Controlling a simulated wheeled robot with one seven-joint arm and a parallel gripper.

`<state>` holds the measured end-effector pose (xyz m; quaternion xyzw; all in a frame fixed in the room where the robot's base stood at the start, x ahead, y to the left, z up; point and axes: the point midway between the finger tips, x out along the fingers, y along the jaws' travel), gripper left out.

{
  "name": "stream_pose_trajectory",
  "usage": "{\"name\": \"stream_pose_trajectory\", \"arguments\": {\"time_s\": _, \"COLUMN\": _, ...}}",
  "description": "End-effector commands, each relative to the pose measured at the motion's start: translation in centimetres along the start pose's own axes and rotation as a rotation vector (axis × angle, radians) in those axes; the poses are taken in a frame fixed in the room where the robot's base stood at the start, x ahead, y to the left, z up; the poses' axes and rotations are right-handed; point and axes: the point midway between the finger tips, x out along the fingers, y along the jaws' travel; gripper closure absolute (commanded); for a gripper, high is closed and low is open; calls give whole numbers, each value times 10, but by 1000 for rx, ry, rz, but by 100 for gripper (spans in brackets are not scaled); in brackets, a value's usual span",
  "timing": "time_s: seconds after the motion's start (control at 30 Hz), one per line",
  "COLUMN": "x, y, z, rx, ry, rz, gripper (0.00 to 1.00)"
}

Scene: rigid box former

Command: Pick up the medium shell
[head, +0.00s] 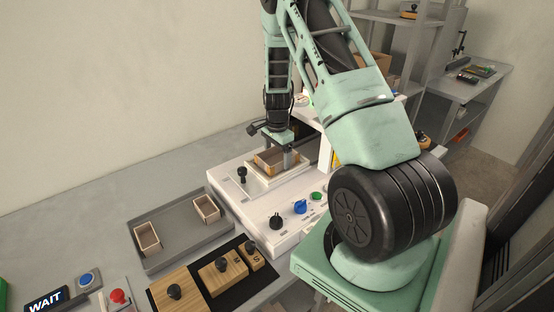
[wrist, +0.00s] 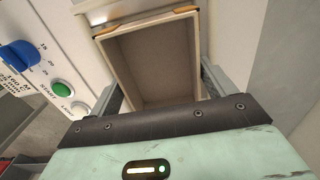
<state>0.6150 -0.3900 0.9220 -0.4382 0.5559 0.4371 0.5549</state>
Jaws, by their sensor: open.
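An open-topped, tan-walled shell (head: 267,166) sits in the white forming machine (head: 222,178); no size mark on it is readable. The near part of the shell is hidden behind the gripper body.
A grey tray (head: 178,261) holds two small open boxes (head: 147,237). Wooden blocks with black knobs (head: 222,277) lie on a black mat. The machine has a black lever (head: 242,174), a blue knob (head: 300,207) and a green button (head: 316,196). A WAIT sign (head: 45,300) stands lower left.

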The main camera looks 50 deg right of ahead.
Motion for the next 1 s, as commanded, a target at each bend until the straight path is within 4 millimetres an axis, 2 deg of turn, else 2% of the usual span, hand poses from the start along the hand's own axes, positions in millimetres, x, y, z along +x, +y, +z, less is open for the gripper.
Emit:
{"name": "stream_pose_trajectory", "arguments": {"time_s": 0.13, "x": 0, "y": 0, "z": 0, "rx": 0, "ry": 0, "rz": 0, "gripper": 17}}
{"name": "stream_pose_trajectory", "arguments": {"time_s": 0.17, "x": 0, "y": 0, "z": 0, "rx": 0, "ry": 0, "rz": 0, "gripper": 23}}
{"name": "stream_pose_trajectory", "arguments": {"time_s": 0.23, "x": 0, "y": 0, "z": 0, "rx": 0, "ry": 0, "rz": 0, "gripper": 42}}
{"name": "stream_pose_trajectory", "arguments": {"time_s": 0.27, "x": 0, "y": 0, "z": 0, "rx": 0, "ry": 0, "rz": 0, "gripper": 46}}
{"name": "stream_pose_trajectory", "arguments": {"time_s": 0.53, "x": -1, "y": 0, "z": 0, "rx": 0, "ry": 0, "rz": 0, "gripper": 46}}
{"name": "stream_pose_trajectory", "arguments": {"time_s": 0.63, "x": -7, "y": -1, "z": 0, "rx": -1, "ry": 0, "rz": -1, "gripper": 46}}
{"name": "stream_pose_trajectory", "arguments": {"time_s": 0.77, "x": -27, "y": -1, "z": 0, "rx": -1, "ry": 1, "rz": -4, "gripper": 46}}
{"name": "stream_pose_trajectory", "arguments": {"time_s": 1.0, "x": -74, "y": -1, "z": 0, "rx": -1, "ry": 0, "rz": -3, "gripper": 46}}
